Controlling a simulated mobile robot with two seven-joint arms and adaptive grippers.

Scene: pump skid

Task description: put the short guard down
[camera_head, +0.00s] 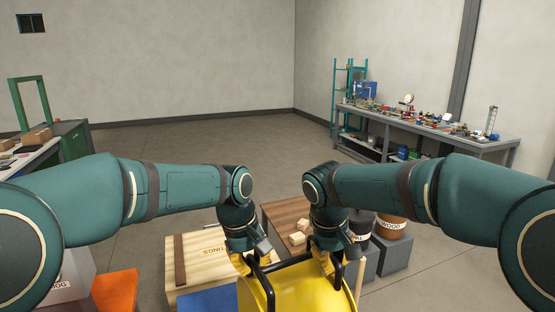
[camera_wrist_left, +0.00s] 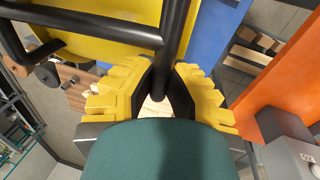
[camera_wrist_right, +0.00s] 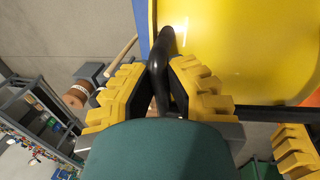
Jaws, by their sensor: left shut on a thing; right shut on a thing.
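The short guard (camera_head: 297,290) is a curved yellow cover with black tube handles, at the bottom middle of the head view. My left gripper (camera_head: 248,262) is shut on its left black handle; the left wrist view shows the yellow fingers (camera_wrist_left: 160,90) on both sides of the black bar. My right gripper (camera_head: 323,258) is shut on the right black handle; the right wrist view shows its fingers (camera_wrist_right: 163,85) around the curved bar. The guard also shows in the right wrist view (camera_wrist_right: 245,50). What lies directly under the guard is hidden.
A wooden crate (camera_head: 195,257) is at the left of the guard, with a blue surface (camera_head: 208,300) and an orange one (camera_head: 115,291) nearby. A brown top with small blocks (camera_head: 284,216) is behind. Labelled drums (camera_head: 391,227) stand on grey blocks at right. The floor beyond is clear.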

